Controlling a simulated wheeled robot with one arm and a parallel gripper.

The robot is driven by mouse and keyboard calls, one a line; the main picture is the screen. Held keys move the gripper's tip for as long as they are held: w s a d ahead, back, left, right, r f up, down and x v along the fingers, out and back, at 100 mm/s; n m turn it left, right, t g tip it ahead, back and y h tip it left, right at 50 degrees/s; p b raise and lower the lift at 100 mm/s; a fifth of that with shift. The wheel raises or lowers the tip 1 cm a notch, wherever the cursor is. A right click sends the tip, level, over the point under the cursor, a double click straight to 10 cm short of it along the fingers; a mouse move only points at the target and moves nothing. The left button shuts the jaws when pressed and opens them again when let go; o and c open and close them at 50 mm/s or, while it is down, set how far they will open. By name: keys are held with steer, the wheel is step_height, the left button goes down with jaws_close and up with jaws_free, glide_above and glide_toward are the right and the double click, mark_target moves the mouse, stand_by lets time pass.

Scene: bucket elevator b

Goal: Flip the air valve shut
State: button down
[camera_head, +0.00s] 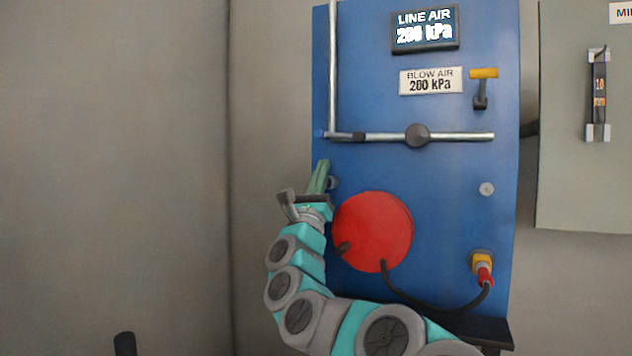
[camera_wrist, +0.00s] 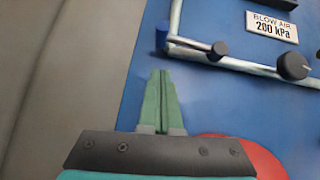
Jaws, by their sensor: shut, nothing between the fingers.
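The blue panel (camera_head: 450,190) carries a bent metal pipe (camera_head: 455,136) with a round dark knob (camera_head: 418,135) and a small dark piece (camera_head: 358,136) near its corner. A yellow-handled lever (camera_head: 484,73) sits at the panel's upper right, its handle lying level above a dark stem. No label names the air valve, so I cannot tell for sure which part it is. My gripper (camera_head: 322,163) is shut and empty, green fingers pointing up at the panel's left edge, below the pipe corner. In the wrist view, the fingertips (camera_wrist: 160,73) are apart from the pipe (camera_wrist: 240,66) and its knob (camera_wrist: 293,66).
A red disc (camera_head: 375,230) is right of my gripper. A black cable (camera_head: 440,308) runs to a red plug (camera_head: 485,278). Displays read LINE AIR 200 kPa (camera_head: 425,28) and BLOW AIR 200 kPa (camera_head: 431,81). A grey cabinet (camera_head: 580,180) stands right; bare wall is left.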

mark_target(340, 135)
steer(key=shift+w+a+r+p, duration=0.15)
steer(key=shift+r+p, duration=0.1)
steer(key=shift+r, duration=0.8)
steer(key=shift+a+r+p, duration=0.1)
steer(key=shift+r+p, duration=0.15)
steer(key=shift+r, duration=0.8)
